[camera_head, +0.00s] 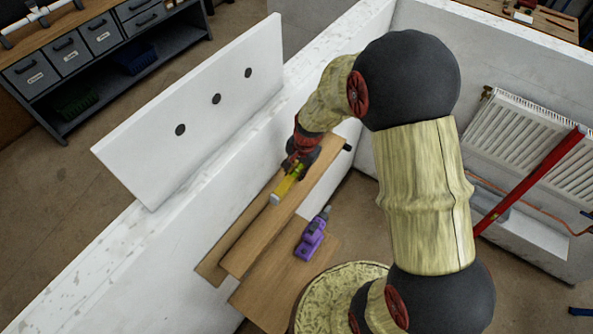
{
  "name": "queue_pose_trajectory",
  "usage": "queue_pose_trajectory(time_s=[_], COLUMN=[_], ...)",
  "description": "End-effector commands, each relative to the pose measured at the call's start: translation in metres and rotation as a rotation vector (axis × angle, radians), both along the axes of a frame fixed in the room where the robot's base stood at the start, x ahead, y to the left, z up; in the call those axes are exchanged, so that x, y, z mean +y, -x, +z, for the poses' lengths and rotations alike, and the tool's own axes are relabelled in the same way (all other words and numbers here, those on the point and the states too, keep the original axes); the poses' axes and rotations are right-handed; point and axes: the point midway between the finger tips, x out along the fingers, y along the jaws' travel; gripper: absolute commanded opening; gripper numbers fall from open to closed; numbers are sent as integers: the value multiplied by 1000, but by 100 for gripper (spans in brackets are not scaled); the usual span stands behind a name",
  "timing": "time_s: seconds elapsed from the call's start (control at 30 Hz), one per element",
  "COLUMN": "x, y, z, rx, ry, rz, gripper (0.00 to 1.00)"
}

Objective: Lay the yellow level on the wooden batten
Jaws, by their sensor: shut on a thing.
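The yellow level (285,190) is in my gripper (296,170), left of the middle of the head view. Only a short yellow piece with a pale end shows. My gripper is shut on it, and my gripper and wrist hide its other end. The level is over a long wooden board (250,252) beside the white wall; I cannot tell whether it touches the board. Several brown boards lie close together here, and I cannot tell for sure which one is the batten.
A purple tool (313,236) lies on a lower wooden board (275,295). A white panel with three dark holes (200,105) stands behind the wall. At right are a white radiator (535,125) and a red bar (528,183). A bench with grey drawers (65,55) is upper left.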

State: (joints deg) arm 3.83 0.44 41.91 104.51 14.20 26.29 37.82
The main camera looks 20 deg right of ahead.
Motion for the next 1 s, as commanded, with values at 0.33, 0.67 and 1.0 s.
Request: queue_pose_trajectory(time_s=[0.33,0.67,1.0], x=[0,0,0], y=[1,0,0], z=[-30,-60,-83], rx=[1,1,0], ry=[0,0,0], rz=[0,-1,0], gripper=[0,0,0])
